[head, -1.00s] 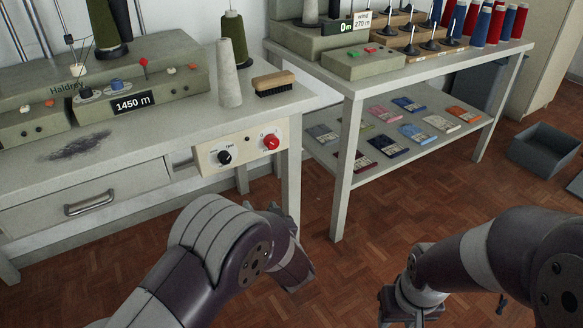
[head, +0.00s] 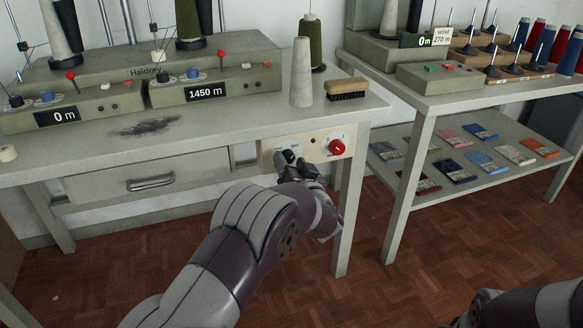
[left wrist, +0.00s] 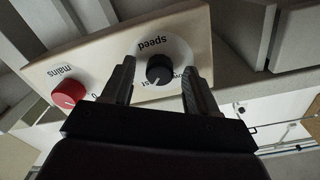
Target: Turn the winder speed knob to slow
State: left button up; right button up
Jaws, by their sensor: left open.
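The black speed knob (left wrist: 160,68) sits on a cream panel (left wrist: 90,62) under the table's front edge. In the left wrist view the panel appears upside down, with the word "speed" above the knob. A pale pointer mark shows at the knob's lower edge, leaning slightly left; the small labels there are partly hidden and hard to read. My left gripper (head: 290,166) is at the panel, its open fingers on either side of the knob; contact cannot be made out. In the head view the gripper partly covers the knob. My right gripper is out of view.
A red mains knob (head: 337,147) is close beside the speed knob on the same panel. A grey cone (head: 302,75) and a brush (head: 348,88) stand on the table above. A drawer handle (head: 151,182) is to the left.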

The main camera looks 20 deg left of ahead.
pick_arm(q)
jog(key=shift+c, duration=0.3)
jog(key=c, duration=1)
